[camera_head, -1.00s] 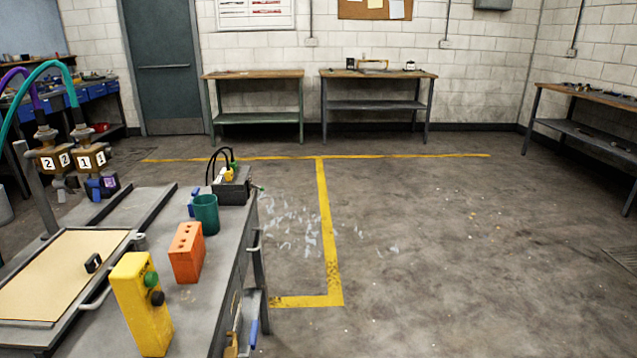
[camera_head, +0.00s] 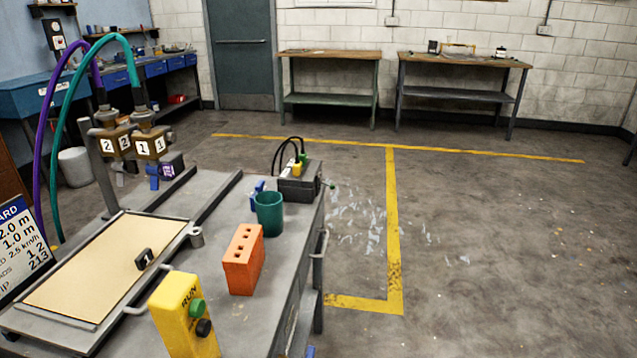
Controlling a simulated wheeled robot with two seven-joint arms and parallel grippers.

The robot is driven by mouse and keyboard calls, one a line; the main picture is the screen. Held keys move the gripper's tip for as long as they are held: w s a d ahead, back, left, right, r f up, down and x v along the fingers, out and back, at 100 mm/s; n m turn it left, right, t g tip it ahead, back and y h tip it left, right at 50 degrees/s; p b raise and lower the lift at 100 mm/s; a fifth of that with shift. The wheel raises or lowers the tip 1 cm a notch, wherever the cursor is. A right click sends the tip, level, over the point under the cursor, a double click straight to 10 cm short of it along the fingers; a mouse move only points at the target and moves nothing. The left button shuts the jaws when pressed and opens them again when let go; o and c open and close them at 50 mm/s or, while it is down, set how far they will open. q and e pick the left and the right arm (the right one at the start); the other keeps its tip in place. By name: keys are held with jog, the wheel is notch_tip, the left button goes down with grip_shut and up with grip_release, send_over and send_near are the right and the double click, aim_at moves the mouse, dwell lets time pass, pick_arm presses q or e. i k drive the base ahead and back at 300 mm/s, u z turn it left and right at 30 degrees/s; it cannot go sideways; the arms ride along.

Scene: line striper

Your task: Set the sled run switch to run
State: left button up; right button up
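A yellow control box (camera_head: 180,318) stands at the near end of the grey bench (camera_head: 225,210), at the bottom of the head view. Neither of my grippers shows in this view.
An orange holed brick (camera_head: 243,262) and a green cup (camera_head: 269,213) stand on the bench. A tan board (camera_head: 100,270) with a black block tagged 1 (camera_head: 144,259) lies to the left. Numbered valves (camera_head: 150,145) with hoses rise behind. Floor right of the bench is clear.

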aim_at(332, 186)
jog(key=k, duration=0.5)
jog(key=z, duration=1.25)
jog(key=i, duration=2.4)
jog(key=u, duration=3.2)
jog(key=i, duration=0.3)
jog(key=z, duration=0.05)
